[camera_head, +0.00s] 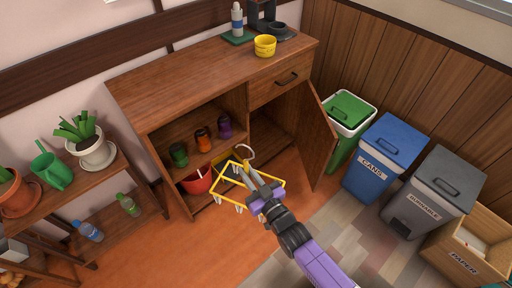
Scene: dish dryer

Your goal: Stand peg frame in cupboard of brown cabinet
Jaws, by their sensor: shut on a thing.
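The peg frame (279,183) is a yellow wire rectangle with pale pegs hanging below and a pale hook. My gripper (254,178) is shut on it and holds it in front of the brown cabinet (190,75), in front of the divider between its two lower sections. The cupboard (272,115) is the right section under the drawer. Its door (318,140) stands open to the right. The visible part of its inside looks empty; its floor is partly hidden. Where my fingers meet the frame is too small to make out.
The left shelves hold a green jar (179,154), an orange jar (203,139), a purple jar (224,126) and a red bowl (197,181). Bins stand right of the door, the green bin (347,115) nearest. A plant rack (125,180) stands left. Floor before the cabinet is clear.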

